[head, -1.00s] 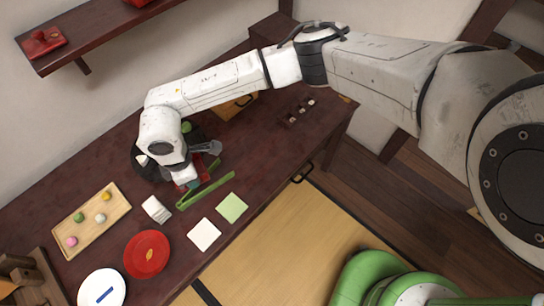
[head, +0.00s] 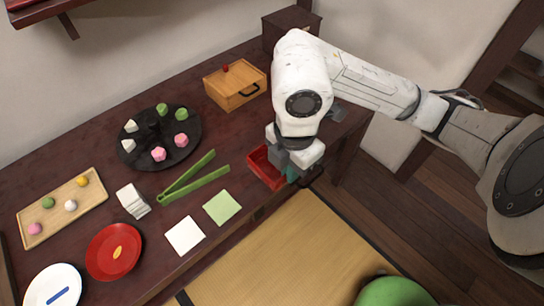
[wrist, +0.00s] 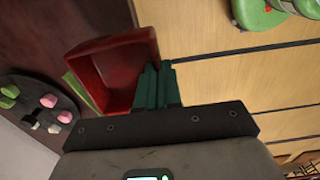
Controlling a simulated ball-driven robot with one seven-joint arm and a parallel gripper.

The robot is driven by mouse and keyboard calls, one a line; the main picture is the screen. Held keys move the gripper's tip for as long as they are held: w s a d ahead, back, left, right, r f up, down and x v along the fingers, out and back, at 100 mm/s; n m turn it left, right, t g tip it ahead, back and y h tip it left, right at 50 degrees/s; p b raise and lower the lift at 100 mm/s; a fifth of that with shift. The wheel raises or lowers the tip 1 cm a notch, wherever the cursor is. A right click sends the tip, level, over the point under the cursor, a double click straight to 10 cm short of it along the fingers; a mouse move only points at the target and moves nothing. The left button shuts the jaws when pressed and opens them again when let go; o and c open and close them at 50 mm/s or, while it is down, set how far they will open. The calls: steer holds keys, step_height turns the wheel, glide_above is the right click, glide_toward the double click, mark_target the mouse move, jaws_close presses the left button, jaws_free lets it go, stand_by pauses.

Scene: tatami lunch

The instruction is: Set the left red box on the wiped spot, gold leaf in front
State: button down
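A small open red box (head: 262,169) is at the right front edge of the dark table. It also shows in the wrist view (wrist: 117,68), with its hollow inside facing the camera. My gripper (head: 292,173) is at the box's right side; its green fingers (wrist: 157,88) are close together on the box's near-right wall. I cannot tell whether the box is touching the table or a little above it. No gold leaf shows on the visible sides of the box. No wiped spot can be made out. My gripper hides part of the box in the head view.
Green tongs (head: 190,180) lie left of the box. A black round tray (head: 180,153) with sweets and a wooden box (head: 236,86) stand behind. White (head: 184,236) and green (head: 222,207) squares, a red plate (head: 97,263) and a wooden tray (head: 85,207) lie to the left.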

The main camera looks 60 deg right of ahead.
steer(key=w+d+f, duration=0.1)
steer(key=d, duration=0.1)
steer(key=w+d+f, duration=0.1)
steer(key=w, duration=0.1)
steer(key=w+d+f, duration=0.1)
steer(key=w+d, duration=0.1)
steer(key=shift+w+d+f, duration=0.15)
steer(key=shift+d+f, duration=0.05)
steer(key=shift+d, duration=0.15)
steer(key=w+d+f, duration=0.2)
steer(key=f, duration=0.1)
steer(key=d+f, duration=0.1)
steer(key=f, duration=0.1)
steer(key=shift+w+f, duration=0.1)
steer(key=shift+w, duration=0.3)
steer(key=shift+w+d+f, duration=0.15)
steer(key=shift+w+f, duration=0.05)
steer(key=shift+f, duration=1.65)
steer(key=c, duration=1.3)
jaws_free()
steer(key=shift+f, duration=0.1)
